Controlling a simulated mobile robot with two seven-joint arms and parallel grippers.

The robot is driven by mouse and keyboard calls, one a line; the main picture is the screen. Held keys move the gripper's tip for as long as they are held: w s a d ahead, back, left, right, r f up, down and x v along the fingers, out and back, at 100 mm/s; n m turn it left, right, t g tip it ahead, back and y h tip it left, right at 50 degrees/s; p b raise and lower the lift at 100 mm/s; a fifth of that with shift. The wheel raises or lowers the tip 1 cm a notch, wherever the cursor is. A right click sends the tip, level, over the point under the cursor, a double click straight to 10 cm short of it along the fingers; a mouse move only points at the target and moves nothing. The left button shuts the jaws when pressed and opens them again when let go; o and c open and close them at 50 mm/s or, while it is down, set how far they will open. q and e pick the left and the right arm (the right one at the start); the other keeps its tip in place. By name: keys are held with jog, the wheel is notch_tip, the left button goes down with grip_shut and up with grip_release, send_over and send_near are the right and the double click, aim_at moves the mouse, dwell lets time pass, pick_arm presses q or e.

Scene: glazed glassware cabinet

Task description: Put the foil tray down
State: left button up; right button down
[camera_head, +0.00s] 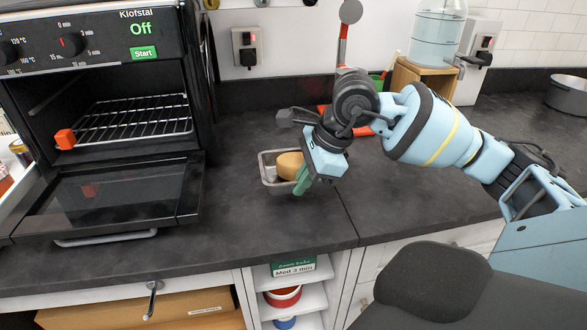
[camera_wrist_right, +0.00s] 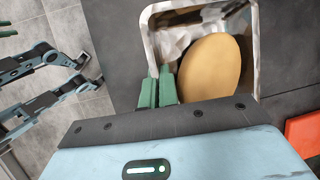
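The foil tray (camera_head: 268,179) is a small silvery open tray at the counter's middle, right of the oven. A rounded tan piece of food (camera_head: 290,165) lies in it. In the right wrist view the foil tray (camera_wrist_right: 151,45) and the tan food (camera_wrist_right: 210,70) lie just beyond the fingers. My right gripper (camera_head: 302,180) reaches down at the tray's right side. Its green fingers (camera_wrist_right: 157,90) are close together at the tray's rim and appear shut on its wall. The tray looks level; I cannot tell whether it touches the counter.
The oven (camera_head: 95,60) at left reads Off, with its door (camera_head: 110,200) folded down and a bare rack (camera_head: 130,120) inside. Dark counter (camera_head: 235,225) is free around the tray. A wooden stand (camera_head: 408,80) with a glass dispenser (camera_head: 437,35) stands behind my arm.

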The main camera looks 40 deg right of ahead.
jog(key=w+d, duration=0.1)
jog(key=w, duration=0.1)
jog(key=w+d, duration=0.2)
jog(key=w+d+p, duration=0.1)
jog(key=w+d, duration=0.1)
jog(key=w, duration=0.1)
jog(key=shift+w+f, duration=0.1)
jog(key=shift+f, duration=0.25)
jog(key=shift+w, duration=0.1)
jog(key=shift+w+d, duration=0.15)
jog(key=shift+w, duration=0.1)
jog(key=shift+f, duration=1.8)
jog(key=shift+f, duration=0.1)
jog(key=shift+f, duration=0.1)
jog(key=c, duration=1.7)
grip_release()
